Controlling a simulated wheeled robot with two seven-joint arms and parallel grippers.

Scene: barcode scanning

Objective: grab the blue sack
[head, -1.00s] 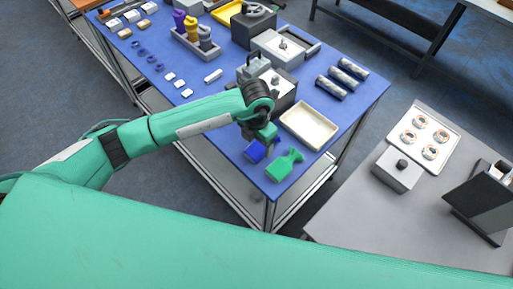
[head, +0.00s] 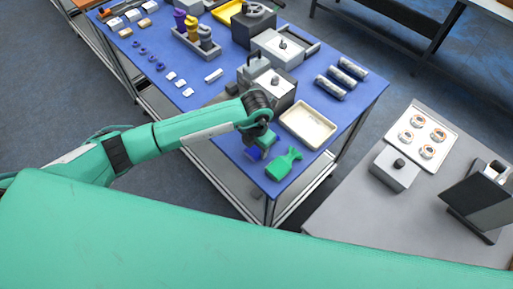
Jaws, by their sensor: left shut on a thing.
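The blue sack (head: 254,154) is at the near right part of the blue table, partly hidden under my left gripper. My left gripper (head: 258,147) is over it and shut on it, its fingertips mostly hidden by the wrist. I cannot tell whether the sack still touches the table. A green sack (head: 284,164) lies just to the right of it. My right gripper is not in view.
A cream tray (head: 308,125) lies behind the green sack. A grey box device (head: 271,88) stands close behind my left wrist. Silver cylinders (head: 341,79) lie farther back. A grey table (head: 335,205) with a scanner-like stand (head: 478,205) is at right.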

